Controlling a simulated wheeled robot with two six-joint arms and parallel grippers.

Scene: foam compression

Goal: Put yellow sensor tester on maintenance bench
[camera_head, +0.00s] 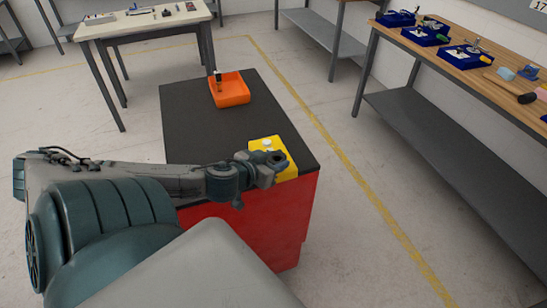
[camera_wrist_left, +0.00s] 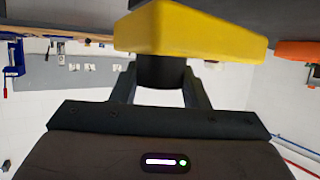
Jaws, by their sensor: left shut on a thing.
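The yellow sensor tester (camera_head: 283,158) is a yellow block with a white round part on top. In the head view it is at the near right corner of a black-topped red cabinet (camera_head: 190,120); I cannot tell whether it touches the top. My left gripper (camera_head: 272,172) is at its near side, partly covering it. In the left wrist view the tester (camera_wrist_left: 190,32) fills the upper middle, with a dark round part between the fingers of my left gripper (camera_wrist_left: 160,85), which is shut on it. My right gripper is out of view.
An orange tray (camera_head: 232,97) with a dark upright item stands farther back on the cabinet. A wooden bench (camera_head: 455,48) with blue trays and tools is at right. A pale table (camera_head: 150,22) with small items is at back left. Clear floor separates them.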

